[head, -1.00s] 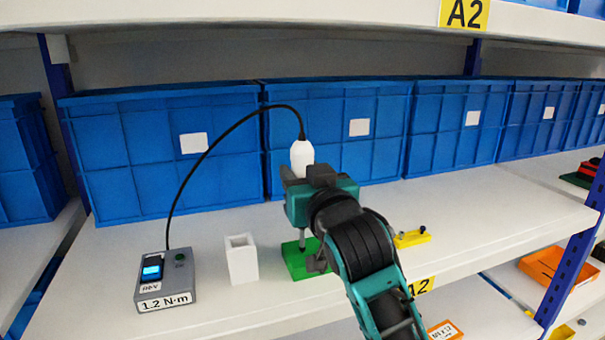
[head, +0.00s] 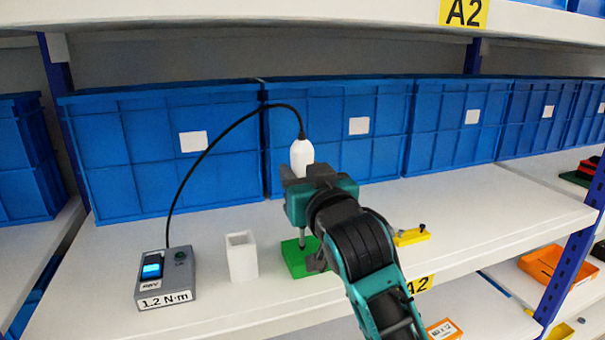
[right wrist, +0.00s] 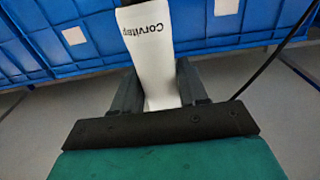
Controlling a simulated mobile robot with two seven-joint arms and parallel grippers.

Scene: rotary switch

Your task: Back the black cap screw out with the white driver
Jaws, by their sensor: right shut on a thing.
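The white driver (head: 301,156) stands upright in my right gripper (head: 300,178), with a black cable from its top. In the right wrist view, the white driver body (right wrist: 148,50) sits between the two dark fingers of the gripper (right wrist: 160,88). The driver's thin shaft (head: 302,238) points down to the green block (head: 293,262). My gripper and arm partly cover the block, and I cannot make out a black cap screw under the tip. A yellow holder (head: 411,238) at right carries small dark-headed screws (head: 422,227). My left gripper is not in view.
A grey control box (head: 180,270) marked 1.2 N·m, with a blue-lit switch labelled REV, stands at left. A white open-topped holder (head: 242,257) stands between it and the block. Blue bins (head: 165,150) line the back. The shelf (head: 480,215) is clear at right.

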